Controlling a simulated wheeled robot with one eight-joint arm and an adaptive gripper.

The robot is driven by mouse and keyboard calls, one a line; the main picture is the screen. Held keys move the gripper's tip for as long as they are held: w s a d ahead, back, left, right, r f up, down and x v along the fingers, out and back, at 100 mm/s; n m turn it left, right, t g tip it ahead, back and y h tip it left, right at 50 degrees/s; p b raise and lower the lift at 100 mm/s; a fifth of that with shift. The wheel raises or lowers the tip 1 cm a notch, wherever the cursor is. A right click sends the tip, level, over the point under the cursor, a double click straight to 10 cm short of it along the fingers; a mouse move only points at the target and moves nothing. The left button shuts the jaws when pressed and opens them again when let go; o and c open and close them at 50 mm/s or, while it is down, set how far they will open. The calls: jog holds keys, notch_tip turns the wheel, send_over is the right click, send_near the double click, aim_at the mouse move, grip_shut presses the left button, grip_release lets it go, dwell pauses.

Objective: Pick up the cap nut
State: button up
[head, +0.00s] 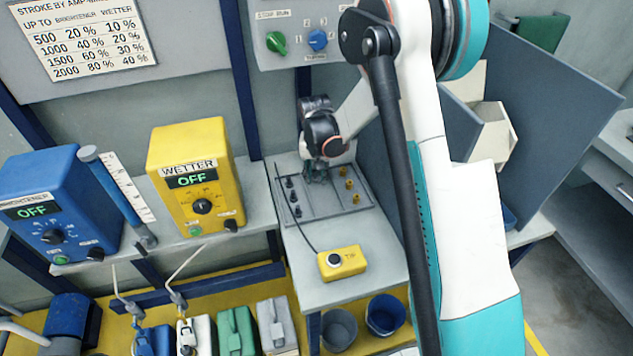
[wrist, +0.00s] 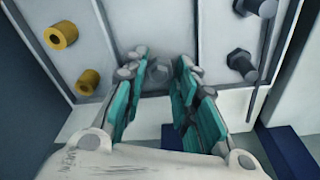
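Brass-coloured cylinders (wrist: 88,81) stand to the left of my gripper in the wrist view, and dark bolts (wrist: 241,62) to the right. A yellow button box (head: 343,262) with a cable lies in front of the plate. A grey upright panel (head: 540,120) stands to the right.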

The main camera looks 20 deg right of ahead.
aim_at(317, 177)
grip_shut()
jog(key=shift+r, duration=0.15)
jog(key=shift+s+r+p, duration=0.25)
jog(key=shift+r+p, duration=0.2)
jog(key=shift+p, duration=0.2)
notch_tip(317, 177, up, 6)
jog(key=p, duration=0.2)
jog(key=shift+r+p, duration=0.1)
jog(key=shift+p, duration=0.2)
jog(key=s+p, duration=0.2)
jog(key=s, duration=1.7)
jog(key=shift+s+f+p, duration=0.2)
jog(key=shift+s+p, duration=0.1)
jog(key=shift+p, duration=0.05)
jog(key=shift+w, duration=0.1)
